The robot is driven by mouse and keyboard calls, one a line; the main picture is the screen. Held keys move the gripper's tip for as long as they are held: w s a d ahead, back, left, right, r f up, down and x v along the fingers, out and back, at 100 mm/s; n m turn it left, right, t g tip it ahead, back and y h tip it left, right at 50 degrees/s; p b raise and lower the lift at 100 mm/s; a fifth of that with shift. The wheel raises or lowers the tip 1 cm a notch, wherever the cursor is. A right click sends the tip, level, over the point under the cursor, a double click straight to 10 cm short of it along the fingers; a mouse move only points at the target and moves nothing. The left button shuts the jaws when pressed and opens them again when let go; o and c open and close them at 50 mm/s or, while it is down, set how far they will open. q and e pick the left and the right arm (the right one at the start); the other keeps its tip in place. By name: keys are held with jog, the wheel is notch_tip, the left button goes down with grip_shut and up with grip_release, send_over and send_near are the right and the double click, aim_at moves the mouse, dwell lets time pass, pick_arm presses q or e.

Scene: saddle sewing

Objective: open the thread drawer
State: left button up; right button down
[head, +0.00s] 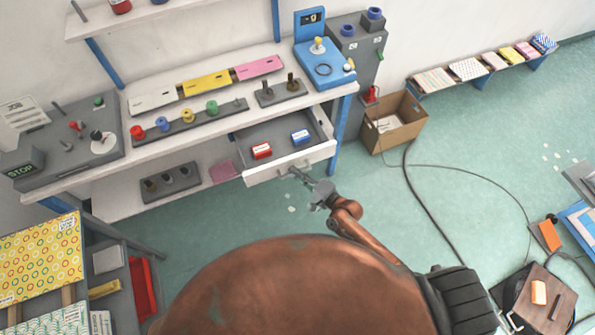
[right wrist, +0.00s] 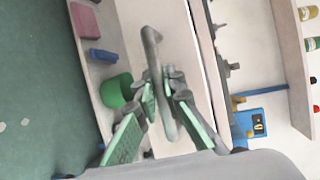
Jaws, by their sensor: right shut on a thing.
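The thread drawer (head: 318,156) sits under the right part of the white workbench and is pulled out, showing its grey inside. A red-and-white item (head: 262,150) and a blue-and-white item (head: 300,136) lie in it. My right gripper (head: 301,176) is at the front of the drawer, shut on its bar handle. In the right wrist view, the grey curved handle (right wrist: 151,40) passes between the green-padded fingers of this gripper (right wrist: 165,93), with the white drawer front behind it. My left gripper is not in view.
The workbench (head: 215,128) carries coloured spools, colour panels and a blue device (head: 325,62). A lower shelf holds a dark block (head: 170,183). A cardboard box (head: 394,122) stands right of the bench, with a cable on the floor. The floor before the drawer is mostly clear.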

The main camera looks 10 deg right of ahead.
jog(key=shift+d, duration=0.1)
jog(key=c, duration=2.3)
grip_release()
jog(key=v, duration=1.2)
jog(key=s+d+f+n+g+h, duration=0.1)
jog(key=s+d+f+n+h, duration=0.3)
jog(key=f, duration=0.6)
jog(key=s+d+f+g+h, duration=0.1)
jog(key=s+d+f+g, duration=0.15)
jog(key=d+f, duration=0.55)
jog(key=s+d+f+n+g+h, duration=0.1)
jog(key=s+d+f+n+h, duration=0.2)
jog(key=f, duration=0.9)
jog(key=s+d+f+n+g, duration=0.2)
jog(key=s+d+f+g, duration=0.15)
jog(key=s+f, duration=0.95)
jog(key=s+a+f+n+g, duration=0.1)
jog(key=s+f+n+g, duration=0.1)
jog(key=s, duration=0.8)
jog(key=s+a+f+n+g+h, duration=0.1)
jog(key=s+a+f+n+g, duration=0.1)
jog(key=s, duration=0.9)
jog(key=shift+s+f+n, duration=0.2)
jog(key=shift+f+n, duration=0.2)
jog(key=shift+f, duration=0.25)
